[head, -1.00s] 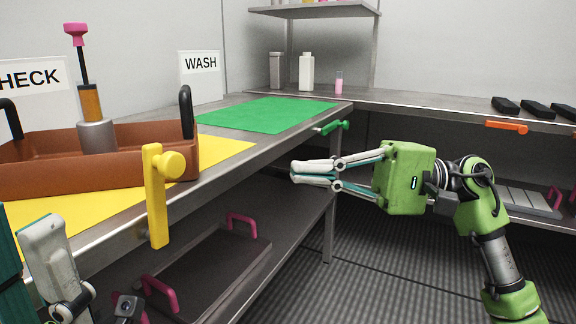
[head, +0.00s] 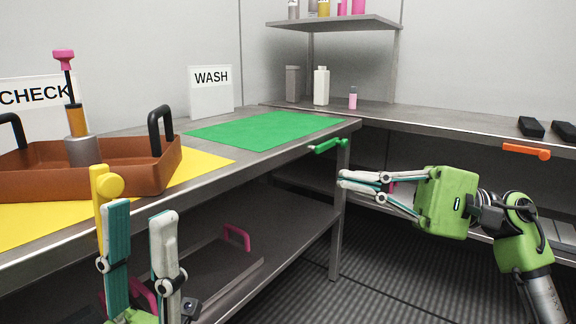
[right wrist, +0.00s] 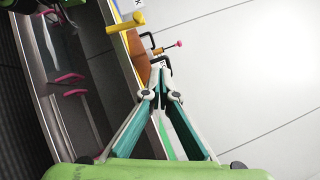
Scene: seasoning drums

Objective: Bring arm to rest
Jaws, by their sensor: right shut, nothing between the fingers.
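My right gripper (head: 343,178) is shut and empty, held in the free space in front of the corner where the two counters meet. Its green body and arm come in from the right. In the right wrist view its fingertips (right wrist: 161,70) are together with nothing between them. My left gripper (head: 140,207) is upright at the lower left, in front of the near counter's edge. Its two fingers stand apart with nothing visible between them.
A green mat (head: 265,129) lies farther back. Yellow (head: 101,200), green (head: 326,145) and orange (head: 526,151) handles stick out from the counter edges. The floor between the counters is open.

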